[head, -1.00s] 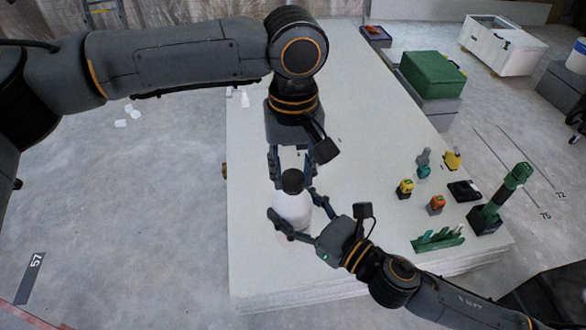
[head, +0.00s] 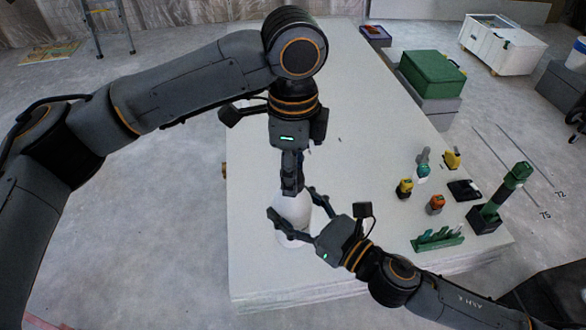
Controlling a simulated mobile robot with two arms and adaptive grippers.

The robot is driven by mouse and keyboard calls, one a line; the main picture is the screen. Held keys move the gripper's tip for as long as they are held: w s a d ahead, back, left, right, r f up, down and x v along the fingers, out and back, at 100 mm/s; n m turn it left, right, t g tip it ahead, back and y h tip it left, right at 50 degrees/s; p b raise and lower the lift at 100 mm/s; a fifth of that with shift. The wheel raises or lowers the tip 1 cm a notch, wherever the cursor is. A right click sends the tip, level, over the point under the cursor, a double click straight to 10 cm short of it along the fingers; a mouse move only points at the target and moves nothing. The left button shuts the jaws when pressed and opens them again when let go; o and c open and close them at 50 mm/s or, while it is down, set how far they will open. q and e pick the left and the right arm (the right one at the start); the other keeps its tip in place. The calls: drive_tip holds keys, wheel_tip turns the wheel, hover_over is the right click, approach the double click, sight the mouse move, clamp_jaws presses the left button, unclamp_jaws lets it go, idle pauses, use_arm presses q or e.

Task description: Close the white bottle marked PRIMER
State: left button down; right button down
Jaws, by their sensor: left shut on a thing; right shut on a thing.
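The white bottle (head: 295,210) stands upright on the pale panel stack (head: 340,255). Its PRIMER marking cannot be read from here. My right gripper (head: 291,202) is shut around the bottle's body, one finger on each side. My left gripper (head: 291,189) points down from above and is shut at the bottle's top, where the black cap is. Its fingers hide nearly all of the cap, so how the cap sits on the neck cannot be seen.
To the right on the panels stand small yellow (head: 404,188) and orange (head: 435,204) items, a green rack (head: 438,240), a black tray (head: 465,190) and a tall green tool (head: 507,190). A green case (head: 432,75) is beyond the panel edge. The panels left of the bottle are clear.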

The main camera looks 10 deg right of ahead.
use_arm(q)
drive_tip(key=c, duration=0.8)
unclamp_jaws()
wheel_tip(320, 180, up, 12)
drive_tip(key=shift+w, duration=0.1)
